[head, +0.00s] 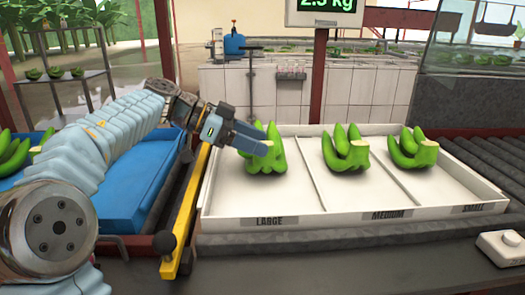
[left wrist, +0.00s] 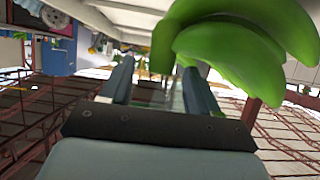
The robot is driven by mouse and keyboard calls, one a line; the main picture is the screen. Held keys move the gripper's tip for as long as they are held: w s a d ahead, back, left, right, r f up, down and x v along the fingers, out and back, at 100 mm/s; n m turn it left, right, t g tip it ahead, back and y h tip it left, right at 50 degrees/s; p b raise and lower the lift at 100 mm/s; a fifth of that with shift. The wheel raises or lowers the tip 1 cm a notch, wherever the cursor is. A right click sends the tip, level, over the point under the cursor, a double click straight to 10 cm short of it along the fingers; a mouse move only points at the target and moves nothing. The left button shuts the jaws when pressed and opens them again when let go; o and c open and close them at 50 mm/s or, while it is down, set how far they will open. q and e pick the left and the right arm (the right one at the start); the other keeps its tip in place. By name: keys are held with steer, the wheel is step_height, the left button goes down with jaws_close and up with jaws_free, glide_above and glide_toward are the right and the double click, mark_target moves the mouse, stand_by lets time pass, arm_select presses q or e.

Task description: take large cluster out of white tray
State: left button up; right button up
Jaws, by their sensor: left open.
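The large cluster (head: 265,158) of green bananas stands in the left compartment, marked LARGE, of the white tray (head: 232,212). My left gripper (head: 258,146) reaches in from the left, its fingers at the cluster's upper part and overlapping it in the head view. In the left wrist view the fingers (left wrist: 158,88) are spread apart. The cluster (left wrist: 245,50) fills the upper right there, with a green part showing between and beyond the fingertips. I cannot tell whether the fingers touch it. My right gripper is not in view.
Two other clusters sit in the tray's MEDIUM compartment (head: 345,150) and right compartment (head: 412,150). A yellow bar (head: 188,215) and a blue padded surface (head: 125,180) lie left of the tray. A red post (head: 317,80) with a scale display (head: 325,8) stands behind.

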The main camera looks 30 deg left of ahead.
arm_select(q)
jaws_close()
stand_by(0.3)
